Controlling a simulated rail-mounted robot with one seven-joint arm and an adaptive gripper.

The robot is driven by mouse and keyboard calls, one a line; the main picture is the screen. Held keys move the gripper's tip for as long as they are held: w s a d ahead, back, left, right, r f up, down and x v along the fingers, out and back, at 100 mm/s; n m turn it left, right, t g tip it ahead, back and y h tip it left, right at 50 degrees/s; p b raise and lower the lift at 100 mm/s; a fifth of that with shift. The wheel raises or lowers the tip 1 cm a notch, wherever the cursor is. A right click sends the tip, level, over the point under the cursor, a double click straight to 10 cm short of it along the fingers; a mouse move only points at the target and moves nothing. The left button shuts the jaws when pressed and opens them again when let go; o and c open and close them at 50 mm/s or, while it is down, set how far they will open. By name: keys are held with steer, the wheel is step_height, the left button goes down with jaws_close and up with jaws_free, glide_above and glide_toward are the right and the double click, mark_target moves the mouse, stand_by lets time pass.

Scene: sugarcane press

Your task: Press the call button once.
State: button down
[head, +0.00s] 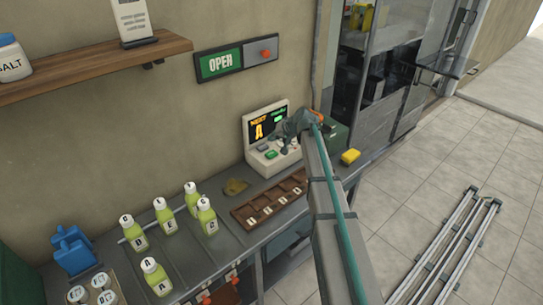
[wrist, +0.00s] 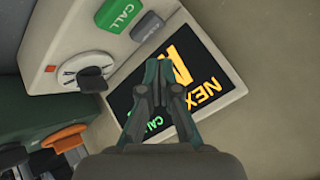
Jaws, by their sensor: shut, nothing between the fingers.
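The call button is a green key marked CALL (wrist: 118,14) on a pale console (wrist: 55,30). It also shows in the head view as a green key (head: 271,154) below the console's screen (head: 257,128). The screen (wrist: 205,80) reads NEXT with a large letter A and a green CALL line. My gripper (wrist: 158,70) is shut and empty in front of the screen. Its fingertips are apart from the call button in the wrist view. In the head view my gripper (head: 281,138) is over the console's right part and hides some of it.
A grey key (wrist: 147,26) sits beside the call button, and a dial (wrist: 84,73) is nearby. A dark green box with an orange lever (wrist: 65,137) stands close to the console. Bottles (head: 155,277), a slotted wooden tray (head: 243,216) and a yellow block (head: 350,156) are on the counter.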

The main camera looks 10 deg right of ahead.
mark_target(273, 154)
steer(key=shift+f+b, duration=1.1)
steer(key=shift+f, duration=1.35)
steer(key=shift+f+b, duration=0.4)
steer(key=shift+f, duration=0.05)
steer(key=shift+f+b, duration=0.4)
steer(key=shift+f, duration=0.1)
stand_by(0.5)
steer(key=shift+r+p, duration=0.3)
steer(key=shift+r, duration=0.65)
steer(key=shift+r, duration=0.1)
steer(key=shift+r+p, duration=0.9)
steer(key=shift+r, duration=1.5)
